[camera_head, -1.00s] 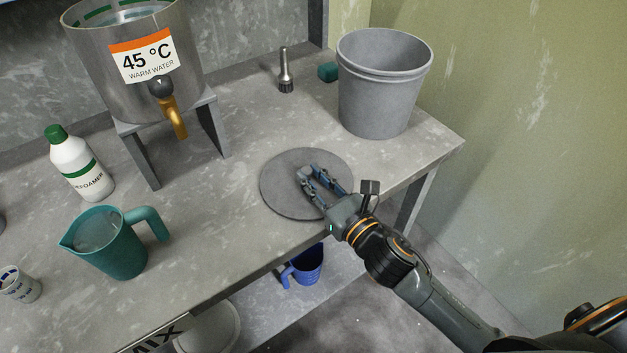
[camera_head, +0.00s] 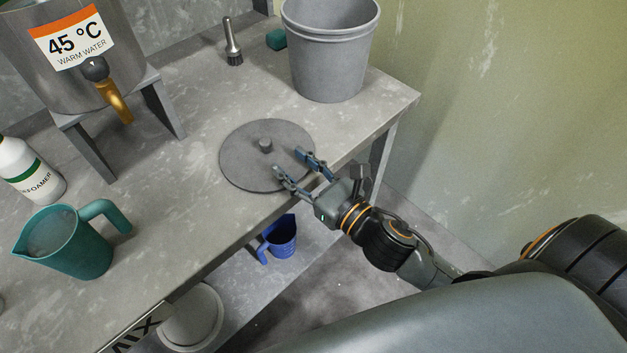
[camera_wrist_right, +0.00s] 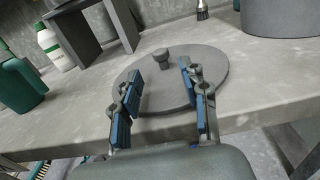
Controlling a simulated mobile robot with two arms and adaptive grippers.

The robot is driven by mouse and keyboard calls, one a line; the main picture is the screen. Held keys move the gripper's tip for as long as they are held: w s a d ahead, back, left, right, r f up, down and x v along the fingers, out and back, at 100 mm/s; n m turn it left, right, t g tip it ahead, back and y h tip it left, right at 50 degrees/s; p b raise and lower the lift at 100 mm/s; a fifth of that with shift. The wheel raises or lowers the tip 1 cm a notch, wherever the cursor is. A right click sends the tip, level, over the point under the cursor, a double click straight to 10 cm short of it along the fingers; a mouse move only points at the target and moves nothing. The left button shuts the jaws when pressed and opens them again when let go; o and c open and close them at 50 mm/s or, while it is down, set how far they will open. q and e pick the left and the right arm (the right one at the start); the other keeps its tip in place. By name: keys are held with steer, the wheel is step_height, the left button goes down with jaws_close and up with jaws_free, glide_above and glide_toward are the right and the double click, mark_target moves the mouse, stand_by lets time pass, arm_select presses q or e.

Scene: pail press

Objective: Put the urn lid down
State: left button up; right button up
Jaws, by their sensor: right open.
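The urn lid (camera_head: 245,171) is a round grey disc with a small knob (camera_head: 265,145) at its middle. It lies flat on the grey bench near the front edge, knob up. It also shows in the right wrist view (camera_wrist_right: 205,65). My right gripper (camera_head: 294,162) is open and empty at the lid's front right side, with its fingers pointing toward the knob but apart from it. In the right wrist view the open fingers (camera_wrist_right: 155,80) frame the near part of the lid. My left gripper is not in view.
The steel urn (camera_head: 30,75) with an orange tap stands on a grey stand (camera_head: 165,108). A teal jug (camera_head: 75,250) and white bottle (camera_head: 30,170) are left.

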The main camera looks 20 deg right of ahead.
steer(key=v, duration=0.4)
steer(key=shift+s+f+b, duration=0.1)
steer(key=shift+f+b, duration=0.05)
steer(key=shift+b, duration=0.25)
steer(key=shift+s+d, duration=0.3)
steer(key=shift+s, duration=0.35)
